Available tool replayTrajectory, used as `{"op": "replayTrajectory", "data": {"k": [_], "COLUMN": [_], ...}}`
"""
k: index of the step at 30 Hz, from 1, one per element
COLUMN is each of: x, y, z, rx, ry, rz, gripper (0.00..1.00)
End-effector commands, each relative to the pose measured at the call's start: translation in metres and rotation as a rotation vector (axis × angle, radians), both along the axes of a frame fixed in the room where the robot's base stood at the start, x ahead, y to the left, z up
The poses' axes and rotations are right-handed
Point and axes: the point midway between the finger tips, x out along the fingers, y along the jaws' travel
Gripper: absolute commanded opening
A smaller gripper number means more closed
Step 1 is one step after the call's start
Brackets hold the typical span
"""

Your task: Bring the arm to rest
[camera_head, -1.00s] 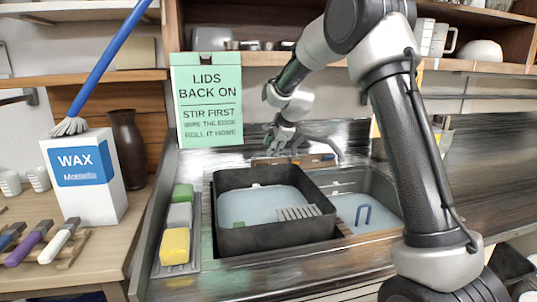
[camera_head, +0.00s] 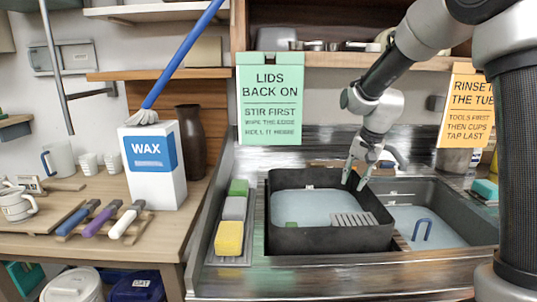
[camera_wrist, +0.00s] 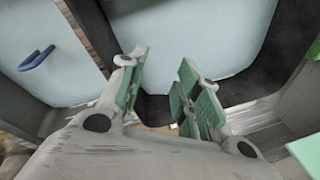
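My gripper (camera_head: 356,177) hangs from my arm above the back right part of a dark tub of water (camera_head: 282,240) at the sink. In the wrist view its two green-padded fingers (camera_wrist: 162,85) are spread apart with nothing between them, over the tub's rim. The arm is bent, with its upper links along the right of the head view.
A sink basin (camera_head: 474,216) with water and a blue handle (camera_head: 422,229) lies right of the tub. Sponges sit in a tray (camera_head: 213,261) at left. A wax box (camera_head: 168,186) with a brush stands on the left table. A green sign (camera_head: 270,98) hangs behind.

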Motion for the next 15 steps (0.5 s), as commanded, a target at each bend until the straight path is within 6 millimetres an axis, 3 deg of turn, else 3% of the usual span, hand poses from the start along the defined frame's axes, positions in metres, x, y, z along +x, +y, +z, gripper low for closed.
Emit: {"op": "replayTrajectory", "data": {"k": [1, 9, 12, 15], "x": [-0.03, -0.196, -0.249, -0.286], "y": [-0.009, -0.058, -0.072, -0.081], "z": [0.011, 0.054, 0.061, 0.066], "rx": [-0.029, -0.166, -0.202, -0.228], "ry": [0.012, 0.051, 0.034, -0.008], "rz": [0.084, 0.483, 0.544, 0.537], "gripper": [0.33, 0.33, 0.33, 0.33]}}
